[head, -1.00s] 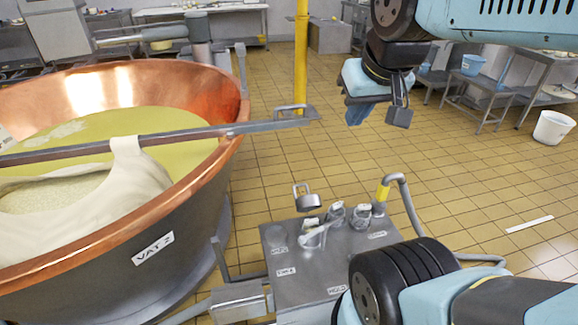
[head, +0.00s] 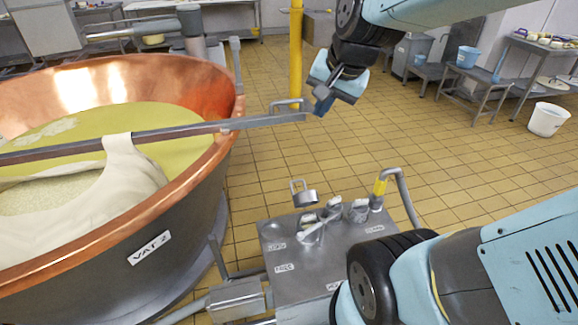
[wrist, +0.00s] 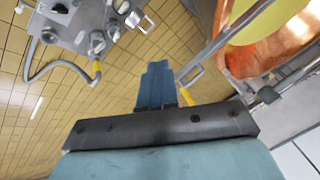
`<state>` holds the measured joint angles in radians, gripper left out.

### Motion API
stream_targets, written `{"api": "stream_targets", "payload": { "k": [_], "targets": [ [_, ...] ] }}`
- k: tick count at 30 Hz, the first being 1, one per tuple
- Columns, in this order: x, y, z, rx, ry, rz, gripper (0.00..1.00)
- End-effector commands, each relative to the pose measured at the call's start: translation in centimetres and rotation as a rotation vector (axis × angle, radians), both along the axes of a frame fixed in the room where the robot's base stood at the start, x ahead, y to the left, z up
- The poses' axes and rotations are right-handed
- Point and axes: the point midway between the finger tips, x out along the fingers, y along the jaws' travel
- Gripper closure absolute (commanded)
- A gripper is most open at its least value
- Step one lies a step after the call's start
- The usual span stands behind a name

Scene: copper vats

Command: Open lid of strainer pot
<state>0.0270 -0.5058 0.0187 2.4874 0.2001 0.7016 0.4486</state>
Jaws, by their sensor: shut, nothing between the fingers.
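A small grey metal fitting with an upright loop handle (head: 304,193) sits at the back edge of the grey metal unit (head: 285,240); it looks like the strainer pot's lid, and it appears closed. Its loop also shows at the top of the wrist view (wrist: 146,22). My gripper (head: 322,104) is high above the floor, behind and above the unit, beside the end of the vat's bar. In the wrist view its blue fingers (wrist: 155,88) are together and hold nothing. The fingers are well apart from the loop. The inside of the pot is hidden.
A copper vat (head: 190,150) with yellow liquid and a white cloth fills the left. A metal bar (head: 180,131) with a handle crosses it and juts out near my gripper. A yellow post (head: 296,60) stands behind. Pipes (head: 400,195) rise from the unit. Open tiled floor lies right.

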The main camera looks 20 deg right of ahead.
Motion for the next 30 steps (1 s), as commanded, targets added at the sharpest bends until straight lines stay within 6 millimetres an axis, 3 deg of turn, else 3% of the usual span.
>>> {"api": "stream_targets", "payload": {
  "k": [6, 15, 24, 30],
  "targets": [
    [4.7, 0.9, -3.7, 0.220, 0.071, -0.343, 1.00],
    [10.1, 1.2, -9.7, 0.490, 0.168, -0.861, 1.00],
    [14.1, 0.2, -17.0, 0.709, 0.245, -1.421, 1.00],
    [15.5, -1.0, -22.4, 0.823, 0.266, -1.812, 1.00]
  ]
}}
